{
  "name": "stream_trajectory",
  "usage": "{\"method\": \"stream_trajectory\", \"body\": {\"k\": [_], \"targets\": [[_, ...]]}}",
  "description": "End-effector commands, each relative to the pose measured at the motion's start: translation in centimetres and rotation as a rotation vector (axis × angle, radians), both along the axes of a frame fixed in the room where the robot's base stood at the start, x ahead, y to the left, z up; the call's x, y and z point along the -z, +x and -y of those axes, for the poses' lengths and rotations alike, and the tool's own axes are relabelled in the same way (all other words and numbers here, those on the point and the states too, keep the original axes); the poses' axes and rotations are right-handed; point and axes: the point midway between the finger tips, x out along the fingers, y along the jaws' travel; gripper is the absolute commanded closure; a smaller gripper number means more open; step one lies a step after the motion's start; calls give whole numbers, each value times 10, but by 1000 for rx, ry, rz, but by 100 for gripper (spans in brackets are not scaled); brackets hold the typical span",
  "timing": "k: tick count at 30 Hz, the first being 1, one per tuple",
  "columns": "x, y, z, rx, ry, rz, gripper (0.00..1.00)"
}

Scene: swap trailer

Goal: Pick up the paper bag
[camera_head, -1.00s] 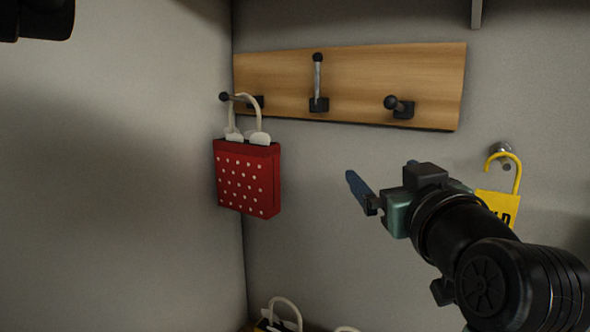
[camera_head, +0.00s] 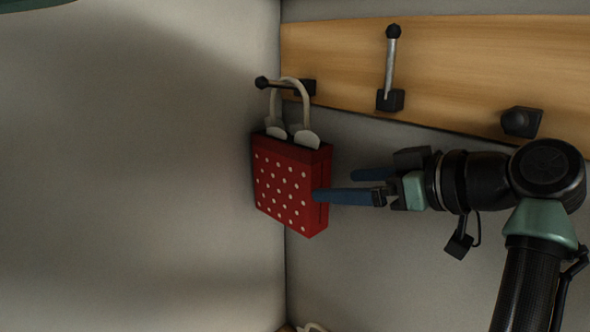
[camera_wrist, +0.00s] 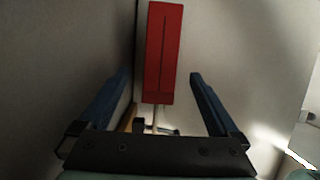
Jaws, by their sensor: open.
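The paper bag (camera_head: 290,185) is red with white dots and pale handles. It hangs by a handle from the left hook (camera_head: 285,86) of a wooden rack, close to the corner. My gripper (camera_head: 335,185) is open and empty at the bag's right side, with blue fingers pointing at it. The near finger's tip overlaps the bag's right edge in the head view; I cannot tell whether it touches. In the wrist view the bag's narrow red side (camera_wrist: 163,50) shows ahead, in line with the gap between the fingers (camera_wrist: 160,80).
The wooden rack (camera_head: 450,60) has a middle hook (camera_head: 390,70) and a right hook (camera_head: 521,122), both empty. The left wall (camera_head: 140,170) is close beside the bag. A pale handle (camera_head: 312,327) shows at the bottom edge. The wall below the rack is clear.

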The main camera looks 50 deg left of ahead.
Motion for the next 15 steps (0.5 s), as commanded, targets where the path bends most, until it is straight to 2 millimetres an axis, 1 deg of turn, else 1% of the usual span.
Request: {"method": "stream_trajectory", "body": {"k": [1,3,6,12,15], "targets": [[-3,-2,-11,-3,-2,-2,2],[-3,-4,-24,-2,-2,-2,2],[-3,-4,-38,-2,-1,-1,2],[-1,-6,-52,1,-1,0,2],[-3,-8,-64,-2,-1,-1,2]]}}
